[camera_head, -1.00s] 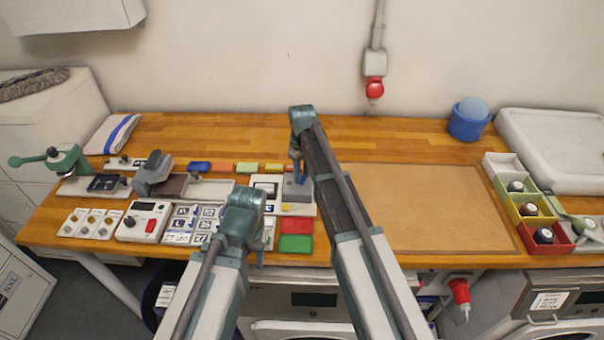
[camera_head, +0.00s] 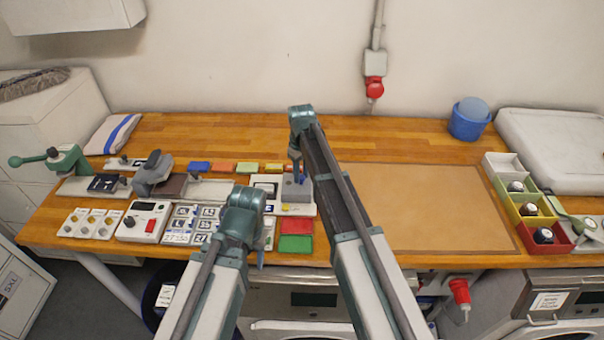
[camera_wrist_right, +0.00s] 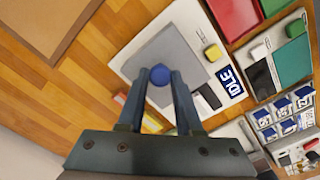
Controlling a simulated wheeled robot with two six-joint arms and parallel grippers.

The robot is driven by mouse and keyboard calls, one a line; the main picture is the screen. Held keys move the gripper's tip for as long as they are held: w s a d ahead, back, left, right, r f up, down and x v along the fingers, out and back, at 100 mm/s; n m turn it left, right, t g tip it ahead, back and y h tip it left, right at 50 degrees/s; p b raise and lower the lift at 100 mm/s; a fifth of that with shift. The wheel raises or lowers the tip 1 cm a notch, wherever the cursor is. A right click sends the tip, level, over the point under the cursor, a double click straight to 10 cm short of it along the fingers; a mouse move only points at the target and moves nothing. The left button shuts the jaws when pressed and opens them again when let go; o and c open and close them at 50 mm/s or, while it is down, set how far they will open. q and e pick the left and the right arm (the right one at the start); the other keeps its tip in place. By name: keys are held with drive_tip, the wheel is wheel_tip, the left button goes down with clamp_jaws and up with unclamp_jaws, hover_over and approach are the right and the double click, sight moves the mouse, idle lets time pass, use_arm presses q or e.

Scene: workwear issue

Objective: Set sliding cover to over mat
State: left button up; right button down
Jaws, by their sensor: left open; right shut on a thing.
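The sliding cover (camera_wrist_right: 165,48) is a flat grey plate with a round blue knob (camera_wrist_right: 160,75), on a white base. My right gripper (camera_wrist_right: 158,82) is shut on the knob. In the head view the grey cover (camera_head: 297,190) is at the right end of the white base (camera_head: 268,208), partly hidden by my right gripper (camera_head: 297,168). A large tan mat (camera_head: 430,205) lies on the table to the right, apart from the cover. My left gripper (camera_head: 261,255) hangs near the table's front edge, mostly hidden by its own arm; no object shows in it.
Red (camera_head: 297,226) and green (camera_head: 295,243) trays lie in front. Colored bins (camera_head: 530,207) stand right of the mat. A control box (camera_head: 143,222) is at left.

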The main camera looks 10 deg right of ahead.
drive_tip(key=a, duration=0.3)
drive_tip(key=w+a, duration=0.1)
drive_tip(key=a, duration=0.3)
drive_tip(key=w+a, duration=0.1)
drive_tip(key=a, duration=0.3)
drive_tip(key=shift+w+a, duration=0.15)
drive_tip(key=shift+a, duration=0.1)
drive_tip(key=c, duration=0.6)
unclamp_jaws()
drive_tip(key=shift+a, duration=0.15)
drive_tip(key=shift+r+p, duration=0.85)
drive_tip(key=shift+p, duration=0.05)
wheel_tip(320, 180, up, 12)
drive_tip(key=p, duration=1.2)
